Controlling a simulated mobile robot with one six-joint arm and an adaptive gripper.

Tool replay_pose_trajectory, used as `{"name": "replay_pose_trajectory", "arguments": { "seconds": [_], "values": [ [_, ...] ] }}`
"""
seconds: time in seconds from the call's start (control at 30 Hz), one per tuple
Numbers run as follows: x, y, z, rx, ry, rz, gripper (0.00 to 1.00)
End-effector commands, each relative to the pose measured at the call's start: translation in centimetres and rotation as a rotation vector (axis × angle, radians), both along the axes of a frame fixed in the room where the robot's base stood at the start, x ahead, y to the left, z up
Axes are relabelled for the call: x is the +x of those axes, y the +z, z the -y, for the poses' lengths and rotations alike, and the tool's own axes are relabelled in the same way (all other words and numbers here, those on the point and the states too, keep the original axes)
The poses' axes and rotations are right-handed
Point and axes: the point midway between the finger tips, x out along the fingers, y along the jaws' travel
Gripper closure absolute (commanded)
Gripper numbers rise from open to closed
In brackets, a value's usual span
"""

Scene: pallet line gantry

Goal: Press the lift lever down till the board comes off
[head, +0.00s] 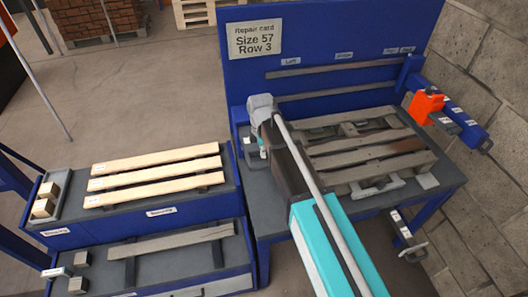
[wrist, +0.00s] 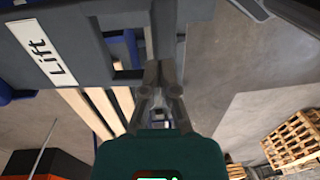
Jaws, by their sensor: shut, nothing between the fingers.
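A worn wooden pallet (head: 375,152) with several grey-brown boards lies on the blue bench (head: 262,205). No board visibly stands up from it, though my arm hides its left part. In the wrist view a dark grey part (wrist: 95,45) carries a white "Lift" label (wrist: 43,63). My gripper (wrist: 163,72) is shut and empty just right of that part. A grey bar (wrist: 166,25) shows straight beyond the fingertips; whether they touch it is unclear. In the head view my arm reaches to the bench's left side, and its wrist mostly hides the fingers and lever there.
A lower stand at left holds three pale new boards (head: 155,172) and, below, an old grey board (head: 180,240). Wooden blocks (head: 44,205) sit at its left end. An orange tool (head: 426,105) is on the bench's right side. A stone wall (head: 485,60) closes the right.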

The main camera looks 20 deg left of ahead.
Motion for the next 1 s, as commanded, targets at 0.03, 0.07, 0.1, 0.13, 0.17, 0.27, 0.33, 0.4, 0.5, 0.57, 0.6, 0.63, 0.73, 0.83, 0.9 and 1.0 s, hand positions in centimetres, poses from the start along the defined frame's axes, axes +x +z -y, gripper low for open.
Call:
{"name": "replay_pose_trajectory", "arguments": {
  "seconds": [0.03,0.07,0.1,0.13,0.17,0.27,0.33,0.4,0.5,0.57,0.6,0.63,0.73,0.83,0.9,1.0],
  "values": [
    [-0.1,-0.7,0.0,0.0,0.0,0.0,1.0],
    [-0.1,-0.9,0.0,0.0,0.0,0.0,1.0],
    [-0.1,-1.2,0.1,0.0,0.0,0.0,1.0],
    [-0.1,-1.3,0.1,0.0,0.0,0.0,1.0],
    [-0.1,-1.5,0.1,0.0,0.0,0.0,1.0],
    [-0.2,-1.8,0.1,0.0,0.0,0.0,1.0],
    [-0.2,-2.0,0.1,0.0,0.0,0.0,1.0],
    [-0.2,-2.1,0.1,0.0,0.0,0.0,1.0],
    [-0.2,-2.1,0.1,0.0,0.0,0.0,1.0],
    [-0.2,-2.1,0.1,0.0,0.0,0.0,1.0],
    [-0.2,-2.1,0.1,0.0,0.0,0.0,1.0],
    [-0.2,-2.1,0.1,0.0,0.0,0.0,1.0],
    [-0.2,-2.1,0.1,0.0,0.0,0.0,1.0],
    [-0.2,-2.1,0.4,0.0,0.0,0.0,1.0],
    [-0.3,-2.1,0.2,0.001,0.001,0.001,1.0],
    [-0.4,-2.3,0.0,0.003,0.003,0.005,1.0]
  ]
}}
